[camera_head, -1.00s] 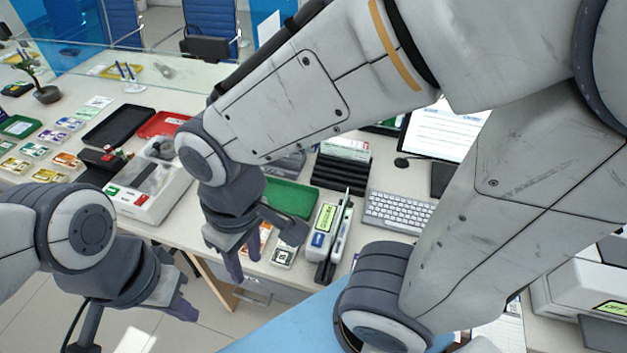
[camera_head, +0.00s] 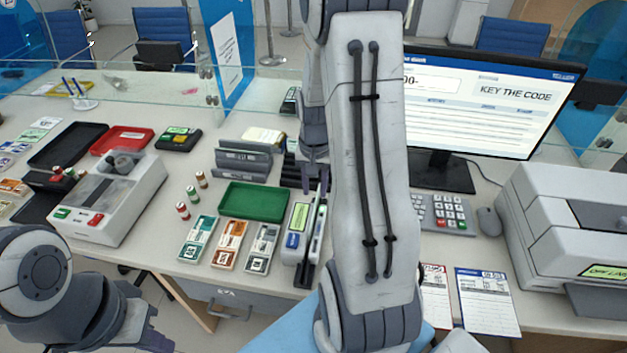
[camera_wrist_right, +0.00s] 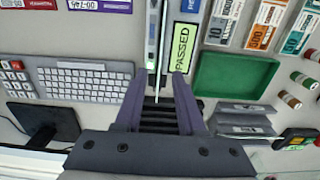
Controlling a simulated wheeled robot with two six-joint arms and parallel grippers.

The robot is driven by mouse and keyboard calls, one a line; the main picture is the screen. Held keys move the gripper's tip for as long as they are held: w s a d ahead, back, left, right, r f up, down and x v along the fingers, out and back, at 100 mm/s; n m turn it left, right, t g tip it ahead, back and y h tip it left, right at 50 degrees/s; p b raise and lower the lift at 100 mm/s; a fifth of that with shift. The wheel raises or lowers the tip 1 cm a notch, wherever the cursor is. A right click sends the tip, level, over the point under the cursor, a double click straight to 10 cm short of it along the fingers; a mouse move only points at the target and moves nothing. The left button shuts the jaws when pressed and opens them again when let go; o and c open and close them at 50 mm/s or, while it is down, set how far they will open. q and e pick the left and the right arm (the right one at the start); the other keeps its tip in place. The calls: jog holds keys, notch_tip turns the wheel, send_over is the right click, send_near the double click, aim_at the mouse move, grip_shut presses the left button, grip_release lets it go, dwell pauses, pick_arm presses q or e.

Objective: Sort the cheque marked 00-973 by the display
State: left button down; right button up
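Two cheques lie flat on the counter, one red-headed (camera_head: 435,288) and one blue-headed (camera_head: 487,300). Their numbers are too small to read in the head view; in the right wrist view one partly cut-off cheque (camera_wrist_right: 100,5) seems to read 00-746. I cannot make out 00-973. The narrow reader (camera_wrist_right: 182,50) shows PASSED, and a thin pale edge beside it may be a cheque on edge. The monitor (camera_head: 490,105) reads KEY THE CODE, with its number partly hidden. My right gripper (camera_wrist_right: 157,88) is open above the black slotted rack (camera_wrist_right: 158,115). My left gripper (camera_head: 135,340) is partly cut off, lower left.
A keypad (camera_head: 445,212) and mouse (camera_head: 488,221) sit before the monitor. A large grey machine (camera_head: 560,230) stands at right. A green tray (camera_head: 253,201), banknote stacks (camera_head: 230,245) and coin rolls (camera_head: 192,193) are left of the reader. My right arm hides the centre.

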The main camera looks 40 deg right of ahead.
aim_at(315, 206)
notch_tip(315, 206, down, 8)
jog(key=shift+r, duration=0.1)
dwell(0.4)
grip_shut()
jog(key=shift+r+p, duration=0.1)
jog(key=shift+p, duration=0.2)
notch_tip(315, 206, up, 11)
jog(key=p, duration=0.9)
jog(key=shift+r+p, duration=0.15)
jog(key=shift+p, duration=0.2)
dwell(0.5)
jog(key=shift+w+a, duration=0.1)
